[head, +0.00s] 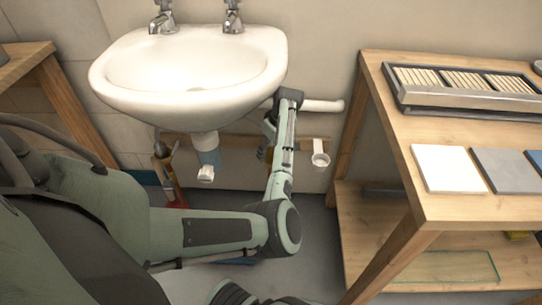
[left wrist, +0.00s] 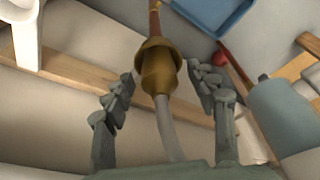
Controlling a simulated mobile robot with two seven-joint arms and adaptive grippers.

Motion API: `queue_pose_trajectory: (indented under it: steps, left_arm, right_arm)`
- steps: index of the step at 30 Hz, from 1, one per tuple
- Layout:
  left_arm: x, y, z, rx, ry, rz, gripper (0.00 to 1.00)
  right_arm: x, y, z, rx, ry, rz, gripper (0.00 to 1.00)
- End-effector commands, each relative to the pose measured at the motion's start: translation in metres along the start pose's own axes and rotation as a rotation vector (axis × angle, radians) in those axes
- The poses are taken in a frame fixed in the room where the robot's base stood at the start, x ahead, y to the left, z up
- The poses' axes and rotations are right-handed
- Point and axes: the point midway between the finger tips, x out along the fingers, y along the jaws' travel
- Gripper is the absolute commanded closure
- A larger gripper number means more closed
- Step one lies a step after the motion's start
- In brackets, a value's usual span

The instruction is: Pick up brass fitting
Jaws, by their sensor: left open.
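The brass fitting (left wrist: 158,68) shows in the left wrist view, with a wide collar, a copper-coloured pipe at its top and a grey hose below. My left gripper (head: 267,137) is below the right side of the sink in the head view. In the left wrist view its two fingers are spread, one on each side of the fitting, with visible gaps. The fitting is between the fingers but not clamped. In the head view the gripper is small and partly behind my own arm, so the fitting is hard to make out there. My right gripper is not seen.
The white sink (head: 190,75) hangs above, with a drain pipe (head: 206,155) under it. A wooden rail (head: 230,146) runs along the wall, with a white pipe elbow (head: 320,158). A wooden workbench (head: 390,125) stands right.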

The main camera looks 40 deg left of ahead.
Motion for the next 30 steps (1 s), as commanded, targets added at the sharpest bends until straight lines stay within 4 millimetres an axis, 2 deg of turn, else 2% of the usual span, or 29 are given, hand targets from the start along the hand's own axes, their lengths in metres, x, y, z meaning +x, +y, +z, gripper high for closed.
queue_pose_trajectory:
  steps: [7, 8, 21, 30]
  left_arm:
    - [0.0018, 0.0000, 0.0001, -0.001, 0.000, 0.000, 0.43]
    - [0.0018, 0.0000, 0.0001, -0.001, 0.000, 0.000, 0.45]
    - [0.0016, 0.0000, 0.0003, -0.001, 0.000, 0.000, 1.00]
    - [0.0002, 0.0001, -0.0006, -0.001, 0.001, 0.001, 1.00]
  right_arm:
    - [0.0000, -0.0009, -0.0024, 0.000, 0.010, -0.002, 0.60]
    - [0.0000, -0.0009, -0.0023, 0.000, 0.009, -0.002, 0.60]
    - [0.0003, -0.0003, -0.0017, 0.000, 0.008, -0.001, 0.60]
    - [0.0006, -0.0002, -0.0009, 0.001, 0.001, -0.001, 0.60]
